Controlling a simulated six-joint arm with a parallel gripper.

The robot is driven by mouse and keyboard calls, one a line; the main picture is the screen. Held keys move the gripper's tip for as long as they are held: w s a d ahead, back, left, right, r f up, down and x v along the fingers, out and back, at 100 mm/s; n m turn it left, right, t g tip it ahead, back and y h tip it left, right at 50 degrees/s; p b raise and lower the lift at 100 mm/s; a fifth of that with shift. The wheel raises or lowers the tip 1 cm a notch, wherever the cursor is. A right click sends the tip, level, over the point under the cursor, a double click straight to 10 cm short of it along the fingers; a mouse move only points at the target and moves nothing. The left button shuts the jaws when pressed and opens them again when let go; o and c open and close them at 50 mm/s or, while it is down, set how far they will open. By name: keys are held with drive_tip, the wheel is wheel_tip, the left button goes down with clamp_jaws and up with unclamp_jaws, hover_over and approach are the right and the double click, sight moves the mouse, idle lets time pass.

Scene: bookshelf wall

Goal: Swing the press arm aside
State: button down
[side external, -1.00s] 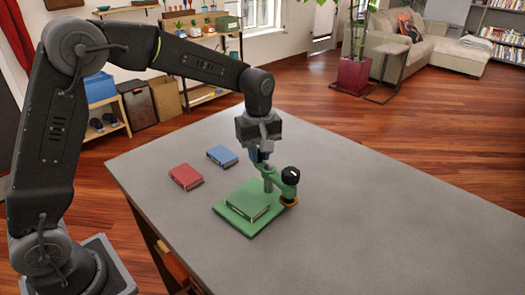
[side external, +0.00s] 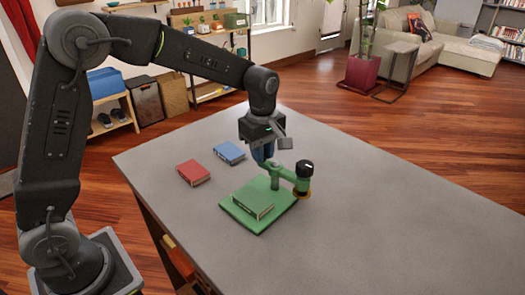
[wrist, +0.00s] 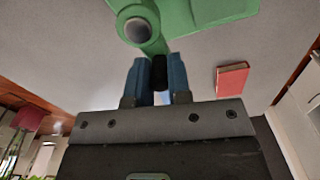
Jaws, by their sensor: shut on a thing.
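The press has a green base plate (side external: 237,217) with a green book (side external: 254,203) lying on it. Its green press arm (side external: 286,171) runs left from the black-capped post (side external: 305,169) at the plate's right corner. A grey cylinder (side external: 274,182) hangs from the arm near the book's far edge. My gripper (side external: 266,161) is at the arm's free end, with its blue fingers down. In the wrist view my gripper (wrist: 160,75) is shut on a dark piece at the end of the green arm (wrist: 153,46). The exact contact is partly hidden by the fingers.
A red book (side external: 194,173) and a blue book (side external: 229,153) lie on the grey table (side external: 390,230) left of the press. The red book also shows in the wrist view (wrist: 232,78). The table right of the press is clear.

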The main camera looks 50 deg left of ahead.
drive_tip(key=c, duration=1.1)
unclamp_jaws()
drive_tip(key=shift+o, duration=0.2)
wheel_tip(320, 180, up, 14)
drive_tip(key=s+a+r+m+t, duration=0.1)
drive_tip(key=s+r+m+t, duration=0.15)
drive_tip(key=s+m, duration=0.8)
drive_tip(key=s+f+m+t, duration=0.3)
drive_tip(key=s+f+m, duration=0.3)
drive_tip(key=s, duration=0.7)
drive_tip(key=shift+s+a+f, duration=0.25)
drive_tip(key=shift+a+f, duration=0.1)
drive_tip(key=shift+f, duration=0.35)
